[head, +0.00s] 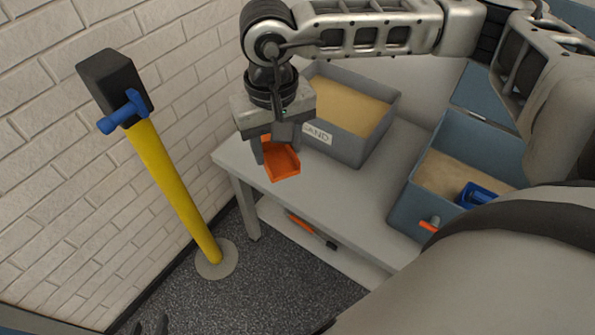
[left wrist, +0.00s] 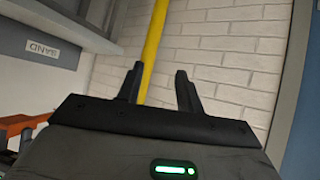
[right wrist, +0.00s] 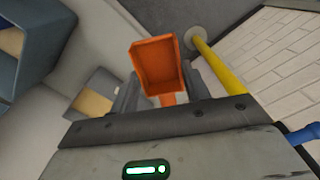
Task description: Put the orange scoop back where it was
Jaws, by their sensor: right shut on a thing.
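The orange scoop (head: 281,162) is in my right gripper (head: 277,150), in front of the grey SAND bin (head: 350,148) and near the table's left edge. In the right wrist view, the scoop's open tray (right wrist: 155,65) points away from me, and its handle lies between the closed fingers (right wrist: 165,98). The tray looks empty. My left gripper (left wrist: 160,88) is open and empty, facing the brick wall and the yellow post. In the head view, only dark tips (head: 150,326) show at the bottom left edge.
A blue-grey bin (head: 405,212) with sand and a blue scoop (head: 480,195) stands on the right of the grey table (head: 235,155). An orange-handled tool (head: 303,226) lies on the lower shelf. A yellow post (head: 172,190) with a dark head stands by the wall.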

